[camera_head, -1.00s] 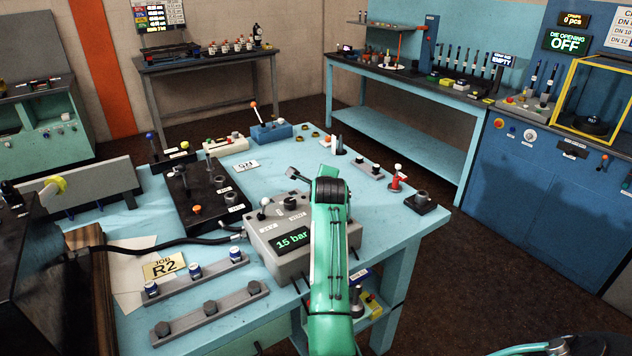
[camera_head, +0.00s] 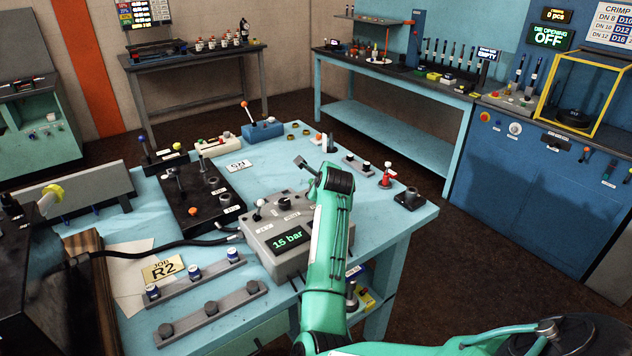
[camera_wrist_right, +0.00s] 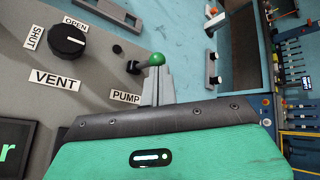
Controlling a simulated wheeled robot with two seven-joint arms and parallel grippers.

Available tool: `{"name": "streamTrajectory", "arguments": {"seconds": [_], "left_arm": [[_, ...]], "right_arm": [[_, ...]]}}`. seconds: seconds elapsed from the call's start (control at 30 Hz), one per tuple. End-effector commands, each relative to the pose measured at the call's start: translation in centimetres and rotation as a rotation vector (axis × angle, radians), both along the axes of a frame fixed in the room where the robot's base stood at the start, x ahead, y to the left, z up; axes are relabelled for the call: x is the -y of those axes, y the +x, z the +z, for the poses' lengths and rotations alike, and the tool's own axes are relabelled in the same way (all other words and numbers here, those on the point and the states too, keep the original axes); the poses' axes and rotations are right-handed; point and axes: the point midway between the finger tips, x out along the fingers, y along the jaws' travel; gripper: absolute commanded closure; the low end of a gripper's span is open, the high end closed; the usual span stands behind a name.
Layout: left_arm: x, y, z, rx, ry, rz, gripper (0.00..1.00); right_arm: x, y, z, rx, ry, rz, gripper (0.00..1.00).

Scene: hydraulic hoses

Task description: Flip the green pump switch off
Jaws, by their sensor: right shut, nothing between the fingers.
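The grey pump box (camera_head: 262,245) stands on the light-blue bench, its screen reading 15 bar. Its green-balled pump switch (camera_wrist_right: 157,61) shows in the right wrist view beside the PUMP label (camera_wrist_right: 125,97). In the head view my right arm hides the switch. My right gripper (camera_wrist_right: 156,88) is shut and empty. Its grey fingers appear just below the green ball in the wrist view; I cannot tell whether they touch it. In the head view the hand (camera_head: 318,172) is over the box's back right side. My left gripper is not in view.
On the box are a black VENT knob (camera_wrist_right: 67,40) and a white-balled lever (camera_head: 258,205). A black manifold (camera_head: 200,203) stands left of the box. Fittings (camera_head: 386,177) line the bench's right side. A hose (camera_head: 190,243) runs to the box's left.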

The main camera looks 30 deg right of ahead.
Motion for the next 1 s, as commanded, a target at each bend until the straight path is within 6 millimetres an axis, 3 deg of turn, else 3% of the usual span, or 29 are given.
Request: {"name": "streamTrajectory", "arguments": {"seconds": [1.0], "left_arm": [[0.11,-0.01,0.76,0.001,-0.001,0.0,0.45]], "right_arm": [[0.47,0.0,-0.04,-0.002,0.063,-0.001,1.0]]}}
